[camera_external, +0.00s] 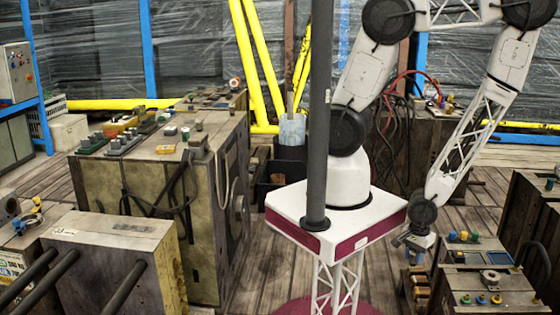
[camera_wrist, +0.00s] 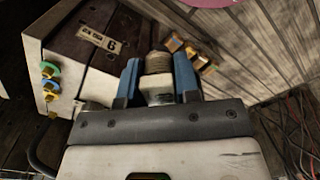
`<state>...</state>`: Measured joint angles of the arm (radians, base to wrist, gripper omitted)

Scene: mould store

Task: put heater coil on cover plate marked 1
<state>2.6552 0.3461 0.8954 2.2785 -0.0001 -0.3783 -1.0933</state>
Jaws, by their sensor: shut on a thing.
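My gripper (camera_wrist: 158,80) has its two blue fingers closed on either side of a short round piece, which looks like the heater coil (camera_wrist: 158,64). The coil has a tan, ribbed upper part and a pale, blocky lower part between the fingers. In the outside view my gripper (camera_external: 414,242) hangs low at the right, beside a block with coloured fittings; the coil cannot be made out there. A dark-topped block (camera_wrist: 85,50) beside the gripper in the wrist view carries a tag (camera_wrist: 98,39) whose digit looks like 6 or 8. I cannot make out a plate marked 1.
Blocks with coloured knobs (camera_external: 488,292) stand at the lower right. A large machine block (camera_external: 150,180) stands left, with a block with dark rods (camera_external: 110,240) in front. Brass-coloured fittings (camera_wrist: 200,62) lie just past the right finger. Wooden floor (camera_external: 270,262) is open between.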

